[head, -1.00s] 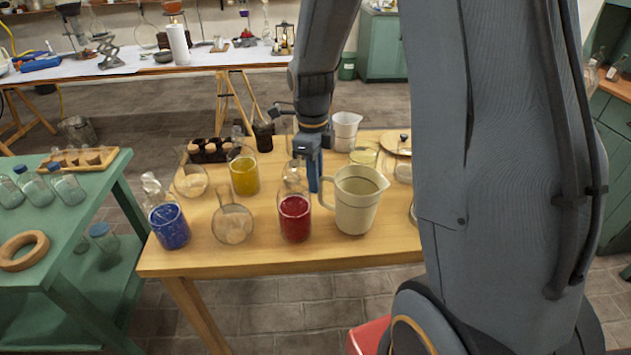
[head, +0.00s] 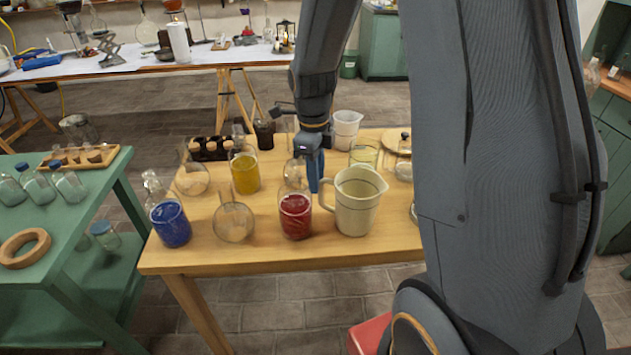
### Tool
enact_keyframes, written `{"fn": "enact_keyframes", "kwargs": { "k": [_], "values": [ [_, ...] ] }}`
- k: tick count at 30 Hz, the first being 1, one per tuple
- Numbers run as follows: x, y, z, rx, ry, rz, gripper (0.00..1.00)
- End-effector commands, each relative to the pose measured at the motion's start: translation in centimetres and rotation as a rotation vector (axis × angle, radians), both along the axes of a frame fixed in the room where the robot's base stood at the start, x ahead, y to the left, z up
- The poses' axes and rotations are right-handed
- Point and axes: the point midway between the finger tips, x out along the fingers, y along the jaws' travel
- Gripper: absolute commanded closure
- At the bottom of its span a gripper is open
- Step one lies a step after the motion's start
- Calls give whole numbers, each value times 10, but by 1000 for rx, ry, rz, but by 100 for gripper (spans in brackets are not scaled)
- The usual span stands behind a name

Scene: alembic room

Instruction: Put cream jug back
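A large cream jug (head: 357,203) stands upright on the wooden table (head: 290,257), its handle toward the left. My gripper (head: 315,178) points down just behind and left of the jug, close to its handle. Its blue fingers are seen edge-on, so I cannot tell whether they are open or shut, or whether they touch the handle. A smaller white jug (head: 346,129) stands farther back on the same table.
Near the jug stand a red-filled glass (head: 295,215), a yellow-filled glass (head: 244,172), a blue-filled vessel (head: 170,223) and a round glass vessel (head: 234,222). A dark rack (head: 209,148) sits at the back left. A green table (head: 60,262) stands left.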

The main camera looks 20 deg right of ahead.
Motion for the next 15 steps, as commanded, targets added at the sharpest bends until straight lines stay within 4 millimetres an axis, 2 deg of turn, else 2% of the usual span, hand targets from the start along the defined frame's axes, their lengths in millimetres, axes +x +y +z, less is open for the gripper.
{"fn": "enact_keyframes", "kwargs": {
  "k": [12, 15],
  "values": [
    [4, 2, 79, 0, -6, 1, 81],
    [4, 3, 94, 0, -5, 1, 81]
  ]
}}
